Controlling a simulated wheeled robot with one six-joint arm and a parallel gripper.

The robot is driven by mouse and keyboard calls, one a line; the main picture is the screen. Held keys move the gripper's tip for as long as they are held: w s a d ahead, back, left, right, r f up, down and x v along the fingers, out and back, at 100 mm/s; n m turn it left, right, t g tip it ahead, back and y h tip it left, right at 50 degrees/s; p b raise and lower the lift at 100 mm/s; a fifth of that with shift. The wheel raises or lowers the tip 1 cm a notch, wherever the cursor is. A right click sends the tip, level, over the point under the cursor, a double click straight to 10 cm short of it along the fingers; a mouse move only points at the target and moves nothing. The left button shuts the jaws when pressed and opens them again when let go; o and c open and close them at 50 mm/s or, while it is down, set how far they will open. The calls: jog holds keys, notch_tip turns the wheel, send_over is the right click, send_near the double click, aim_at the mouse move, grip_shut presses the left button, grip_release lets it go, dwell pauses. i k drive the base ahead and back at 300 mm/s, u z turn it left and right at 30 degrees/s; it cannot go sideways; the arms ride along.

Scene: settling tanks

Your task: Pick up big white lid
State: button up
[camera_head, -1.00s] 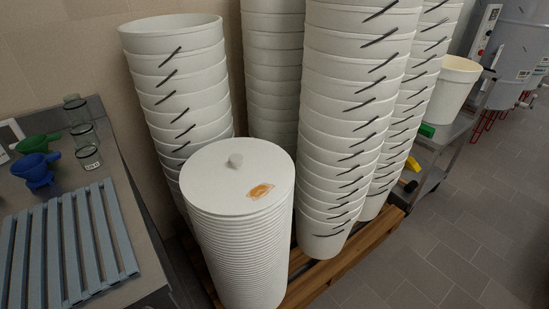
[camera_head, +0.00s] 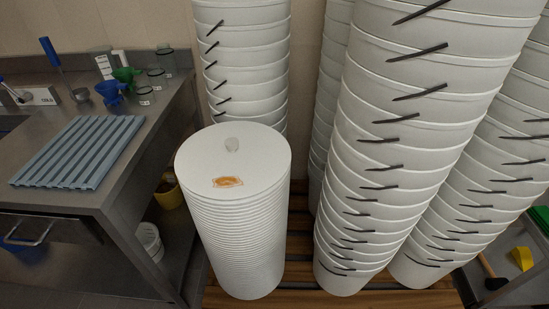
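A tall stack of big white lids (camera_head: 235,235) stands upright on a wooden pallet, near the middle of the view. Nothing covers the top lid. My gripper is not in view.
Tall stacks of white buckets (camera_head: 415,130) with dark handles stand behind and right of the lids on the pallet (camera_head: 300,245). A steel table (camera_head: 135,172) with a blue-grey slatted rack (camera_head: 80,150), funnels and jars stands left. A yellow bucket (camera_head: 170,192) sits beneath.

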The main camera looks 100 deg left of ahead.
aim_at(232, 160)
jog(key=i, duration=0.95)
jog(key=u, duration=3.8)
jog(key=k, duration=0.9)
jog(key=z, duration=0.25)
jog(key=i, duration=1.65)
